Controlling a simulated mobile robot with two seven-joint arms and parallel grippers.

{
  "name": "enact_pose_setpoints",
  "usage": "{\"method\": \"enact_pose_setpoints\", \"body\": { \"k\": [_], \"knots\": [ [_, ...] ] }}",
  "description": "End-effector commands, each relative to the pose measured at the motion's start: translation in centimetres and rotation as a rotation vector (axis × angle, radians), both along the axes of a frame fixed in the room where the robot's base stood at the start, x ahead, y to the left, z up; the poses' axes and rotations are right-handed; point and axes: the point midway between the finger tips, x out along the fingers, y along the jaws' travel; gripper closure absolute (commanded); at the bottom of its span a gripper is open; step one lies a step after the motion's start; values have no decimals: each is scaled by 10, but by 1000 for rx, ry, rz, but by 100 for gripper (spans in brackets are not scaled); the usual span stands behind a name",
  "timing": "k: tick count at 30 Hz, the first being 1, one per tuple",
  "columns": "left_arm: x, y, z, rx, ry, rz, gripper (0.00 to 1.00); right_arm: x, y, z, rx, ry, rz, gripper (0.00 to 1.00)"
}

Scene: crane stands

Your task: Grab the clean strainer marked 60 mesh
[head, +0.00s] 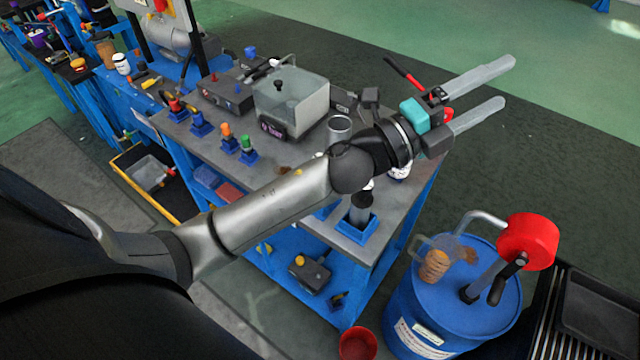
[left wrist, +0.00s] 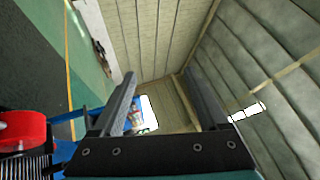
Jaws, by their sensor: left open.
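My left gripper (head: 508,82) is open and empty, reaching past the far right edge of the workbench, above the floor. A clear mesh-like cup with brown contents (head: 436,262) rests on the blue drum. No 60 mesh marking is readable anywhere. My left arm hides part of the bench. My right gripper is not in view.
The grey-topped blue workbench (head: 300,158) holds a clear tank (head: 292,102) and several coloured valves. A blue drum (head: 455,300) with a red-headed pump (head: 528,242) stands at lower right. A red bucket (head: 358,343) is beside it. The green floor beyond is clear.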

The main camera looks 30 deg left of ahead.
Motion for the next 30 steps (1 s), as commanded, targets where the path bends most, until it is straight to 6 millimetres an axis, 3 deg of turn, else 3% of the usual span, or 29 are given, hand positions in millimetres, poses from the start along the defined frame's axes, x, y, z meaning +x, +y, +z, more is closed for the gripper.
{"method": "enact_pose_setpoints", "body": {
  "k": [2, 6, 11, 14, 17, 20, 24, 27, 30],
  "knots": [
    [-8, -24, 9, 179, -153, -114, 23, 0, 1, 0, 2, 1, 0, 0],
    [-27, -54, -4, 508, -372, -315, 23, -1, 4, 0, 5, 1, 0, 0],
    [-37, -51, -46, 914, -540, -538, 23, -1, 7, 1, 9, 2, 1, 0],
    [-35, -24, -77, 1177, -587, -676, 23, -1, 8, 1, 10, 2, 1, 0],
    [-28, 19, -103, 1438, -581, -811, 23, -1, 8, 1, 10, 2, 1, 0],
    [-20, 77, -118, 1683, -517, -938, 23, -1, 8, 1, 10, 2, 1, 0],
    [-15, 157, -118, 1943, -362, -1085, 23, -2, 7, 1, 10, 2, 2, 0],
    [-17, 201, -110, 2056, -247, -1157, 23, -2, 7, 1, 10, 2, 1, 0],
    [-20, 228, -102, 2120, -161, -1203, 23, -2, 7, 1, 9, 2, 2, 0]
  ]
}}
